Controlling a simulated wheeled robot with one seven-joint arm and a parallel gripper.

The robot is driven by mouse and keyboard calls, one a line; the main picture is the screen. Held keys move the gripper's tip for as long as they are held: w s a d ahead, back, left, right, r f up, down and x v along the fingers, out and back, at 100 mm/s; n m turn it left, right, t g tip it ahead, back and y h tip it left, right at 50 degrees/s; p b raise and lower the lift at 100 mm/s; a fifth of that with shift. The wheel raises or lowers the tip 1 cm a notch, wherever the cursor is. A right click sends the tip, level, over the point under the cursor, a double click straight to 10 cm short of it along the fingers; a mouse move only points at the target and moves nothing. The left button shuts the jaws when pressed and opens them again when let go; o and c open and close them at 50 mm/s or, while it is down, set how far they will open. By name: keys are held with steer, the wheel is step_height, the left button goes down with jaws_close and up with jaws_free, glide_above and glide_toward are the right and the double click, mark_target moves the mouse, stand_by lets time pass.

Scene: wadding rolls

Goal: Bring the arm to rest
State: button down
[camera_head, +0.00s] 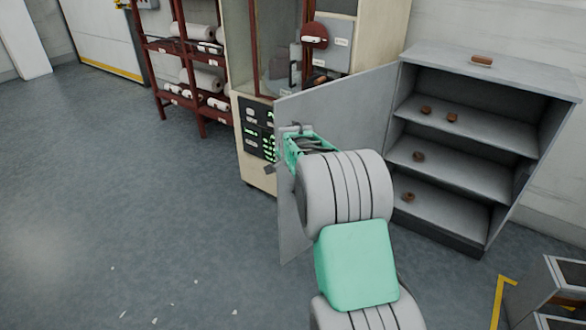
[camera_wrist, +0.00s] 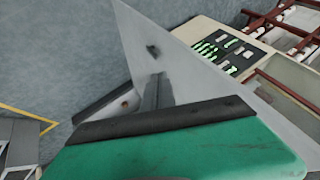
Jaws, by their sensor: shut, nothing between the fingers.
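My arm reaches up from the bottom of the head view. Its green-and-dark gripper (camera_head: 286,150) is in front of the open grey door panel (camera_head: 345,112). The gripper is shut and empty. I cannot tell whether it touches the panel. In the wrist view the green gripper housing (camera_wrist: 190,150) with a dark edge fills the bottom, and the pale door panel (camera_wrist: 195,75) rises just beyond it.
A grey open-front cabinet (camera_head: 480,60) with small brown pieces on its shelves stands to the right. A beige machine (camera_head: 240,100) with a dark control panel stands behind the gripper. A red rack (camera_head: 185,75) holds white rolls.

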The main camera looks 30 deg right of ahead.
steer(key=s+a+r+n+g+y+p, duration=0.1)
steer(key=s+a+r+n+y+p, duration=0.1)
steer(key=s+a+r+n+p, duration=0.85)
steer(key=s+a+r, duration=0.1)
steer(key=s+a, duration=0.2)
steer(key=s+a+r+n+g+p, duration=0.1)
steer(key=s+a+r+n+p, duration=0.1)
steer(key=s, duration=0.9)
steer(key=s+a+r+n+g+y+p, duration=0.1)
steer(key=s+a+r+n, duration=0.1)
steer(key=s+a+r, duration=0.2)
steer(key=s+a, duration=0.3)
steer(key=s, duration=0.1)
